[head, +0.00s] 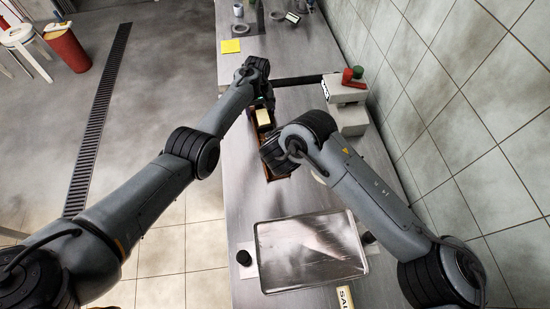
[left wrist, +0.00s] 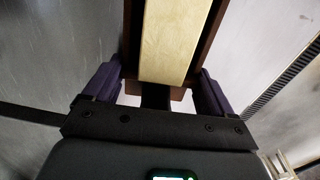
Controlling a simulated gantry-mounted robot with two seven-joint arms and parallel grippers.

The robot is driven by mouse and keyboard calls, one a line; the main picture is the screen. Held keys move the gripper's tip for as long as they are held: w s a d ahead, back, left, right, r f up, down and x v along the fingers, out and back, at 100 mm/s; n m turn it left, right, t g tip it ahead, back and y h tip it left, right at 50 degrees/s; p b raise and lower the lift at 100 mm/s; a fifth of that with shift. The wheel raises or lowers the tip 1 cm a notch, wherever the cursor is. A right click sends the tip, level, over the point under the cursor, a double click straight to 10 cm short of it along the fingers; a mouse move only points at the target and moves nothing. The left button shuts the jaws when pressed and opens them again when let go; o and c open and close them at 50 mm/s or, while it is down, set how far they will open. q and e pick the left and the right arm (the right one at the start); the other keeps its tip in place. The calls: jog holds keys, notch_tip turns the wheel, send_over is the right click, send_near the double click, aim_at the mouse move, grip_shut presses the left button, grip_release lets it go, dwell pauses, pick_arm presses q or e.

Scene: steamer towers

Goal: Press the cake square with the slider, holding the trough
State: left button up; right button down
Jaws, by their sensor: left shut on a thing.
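The trough (head: 279,178) is a long dark red-brown channel lying along the steel counter; its walls also show in the left wrist view (left wrist: 212,45). A pale yellow block (head: 263,117) lies in it, seen closer in the left wrist view (left wrist: 172,42); I cannot tell whether it is the cake. My left gripper (head: 262,95) is at the trough's far end. In the left wrist view its purple fingers (left wrist: 156,92) stand on either side of the trough, shut on it. My right wrist covers the trough's middle and hides the right fingers. I cannot make out the slider.
A grey-white box (head: 345,95) with red and green knobs stands against the tiled wall, with a dark bar reaching left from it. A metal tray (head: 310,252) lies at the near end of the counter (head: 222,190). A yellow square (head: 231,46) lies farther back.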

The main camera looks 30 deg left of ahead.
dwell(0.4)
pick_arm(q)
jog(key=o, duration=1.1)
jog(key=shift+f, duration=0.1)
jog(key=shift+r, duration=0.3)
jog(key=shift+r+p, duration=1.3)
jog(key=shift+p, duration=0.3)
